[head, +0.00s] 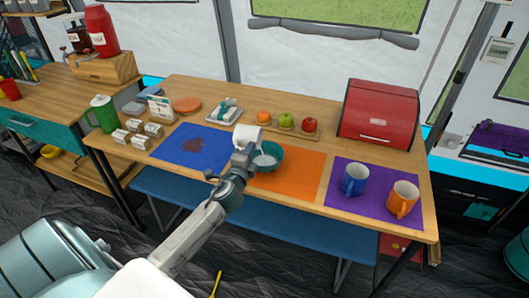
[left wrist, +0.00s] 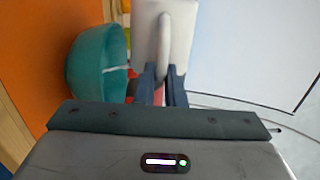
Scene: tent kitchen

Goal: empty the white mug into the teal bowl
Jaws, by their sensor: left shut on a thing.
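The white mug (head: 247,134) is in my left gripper (head: 243,158), held up at the left rim of the teal bowl (head: 275,160). It looks tilted in the head view. In the left wrist view, the gripper (left wrist: 160,88) is shut on the handle of the mug (left wrist: 148,25), and the teal bowl (left wrist: 95,65) is just to its left. The bowl stands on the orange mat (head: 300,170). Something pale shows inside the bowl; I cannot tell what it is. The mug's inside is hidden. My right gripper is not in view.
A brown patch (head: 192,145) lies on the blue mat (head: 170,150). Blue (head: 354,180) and orange (head: 402,199) mugs stand on the purple mat (head: 370,208). Behind the bowl are a fruit tray (head: 288,131) and a red bread box (head: 378,115). A green jug (head: 104,113) stands at the left.

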